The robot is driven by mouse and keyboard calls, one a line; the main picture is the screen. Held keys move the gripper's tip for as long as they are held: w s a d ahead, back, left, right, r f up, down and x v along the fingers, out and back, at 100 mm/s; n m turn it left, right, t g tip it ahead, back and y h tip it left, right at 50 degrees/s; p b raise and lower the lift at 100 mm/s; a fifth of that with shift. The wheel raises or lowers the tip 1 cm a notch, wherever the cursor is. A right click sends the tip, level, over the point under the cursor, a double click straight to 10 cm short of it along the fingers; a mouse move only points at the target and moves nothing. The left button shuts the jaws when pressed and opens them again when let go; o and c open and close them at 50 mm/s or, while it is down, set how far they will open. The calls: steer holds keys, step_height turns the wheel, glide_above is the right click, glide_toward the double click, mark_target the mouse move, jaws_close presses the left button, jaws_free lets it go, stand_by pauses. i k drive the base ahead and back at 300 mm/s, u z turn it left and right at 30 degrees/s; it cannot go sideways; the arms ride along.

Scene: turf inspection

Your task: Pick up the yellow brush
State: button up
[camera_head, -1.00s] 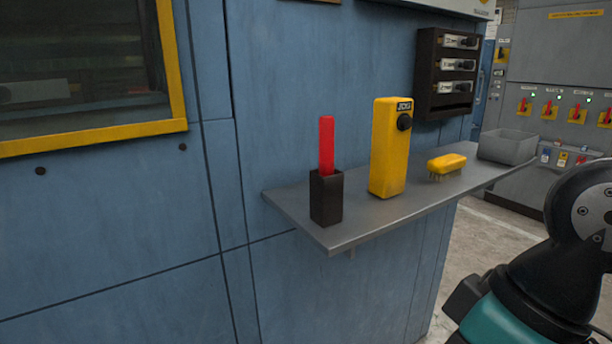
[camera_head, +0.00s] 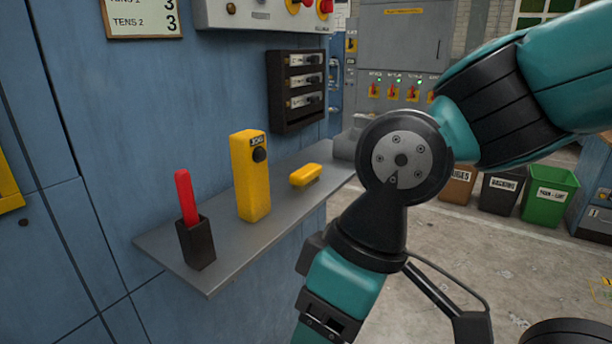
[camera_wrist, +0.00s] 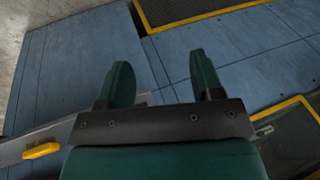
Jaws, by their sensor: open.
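The yellow brush (camera_head: 305,175) lies on the grey shelf (camera_head: 215,273), to the right of a tall yellow box, with its bristles down. It also shows in the wrist view (camera_wrist: 42,151), at the lower left, outside my jaws. My gripper (camera_wrist: 165,85) is open and empty in the wrist view, its two green fingers apart, with the blue wall panel behind them. The gripper is apart from the brush. In the head view I see my arm at the right, but I cannot make out the fingertips.
A red stick stands in a black holder (camera_head: 196,245) at the shelf's near end. The yellow box (camera_head: 250,180) stands beside the brush. A grey bin (camera_head: 345,147) at the far end is partly hidden by my arm. A black rack (camera_head: 297,90) hangs above. Coloured bins stand on the floor behind.

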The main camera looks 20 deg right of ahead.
mark_target(301, 180)
steer(key=z, duration=0.7)
steer(key=i, duration=0.95)
steer(key=u, duration=0.5)
